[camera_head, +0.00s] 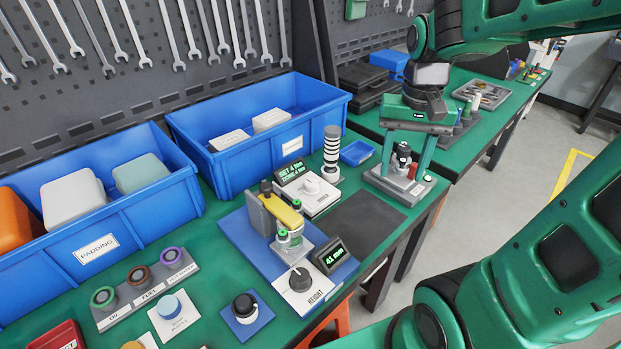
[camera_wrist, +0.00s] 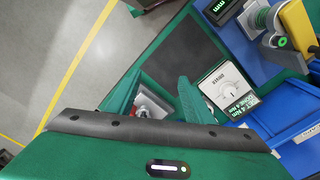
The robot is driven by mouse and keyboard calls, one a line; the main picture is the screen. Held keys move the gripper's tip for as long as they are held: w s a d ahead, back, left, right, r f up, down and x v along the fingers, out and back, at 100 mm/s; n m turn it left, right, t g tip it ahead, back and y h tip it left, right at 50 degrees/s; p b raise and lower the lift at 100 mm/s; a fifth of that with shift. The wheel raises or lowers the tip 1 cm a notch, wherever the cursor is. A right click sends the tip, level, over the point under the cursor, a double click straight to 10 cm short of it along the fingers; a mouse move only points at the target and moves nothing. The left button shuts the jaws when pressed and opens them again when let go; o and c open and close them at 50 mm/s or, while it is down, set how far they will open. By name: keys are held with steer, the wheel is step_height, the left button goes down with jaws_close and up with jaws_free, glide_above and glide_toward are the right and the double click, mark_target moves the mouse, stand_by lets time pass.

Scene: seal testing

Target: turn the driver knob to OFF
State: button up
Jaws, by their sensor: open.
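The driver unit (camera_head: 325,199) is a white panel with a white round knob (camera_head: 311,186) and a dark display with green text that seems to read "SET 4 Nm". In the wrist view the driver unit (camera_wrist: 237,110) and its pale knob (camera_wrist: 228,85) lie right of my gripper. The knob's setting is too small to tell. My gripper (camera_head: 403,170) points down with its fingers apart and empty, to the right of the driver unit. In the head view it appears over a grey stand of small parts. My gripper's fingers (camera_wrist: 160,90) also show in the wrist view.
A striped black-and-white cylinder (camera_head: 332,150) stands close behind the driver unit. The height fixture (camera_head: 240,226) with a yellow block and black knob (camera_head: 299,278) stands at its left and front. Blue bins (camera_head: 250,160) line the back. A dark mat (camera_head: 365,220) is bare.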

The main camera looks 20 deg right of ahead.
steer(key=w+a, duration=0.5)
steer(key=w, duration=0.3)
glide_toward(311, 183)
steer(key=shift+y, duration=0.4)
step_height(311, 183, down, 8)
steer(key=shift+w+d+f, duration=0.1)
steer(key=shift+d+f, duration=0.1)
steer(key=shift+f, duration=0.05)
steer(key=shift+c, duration=0.3)
steer(key=c, duration=1)
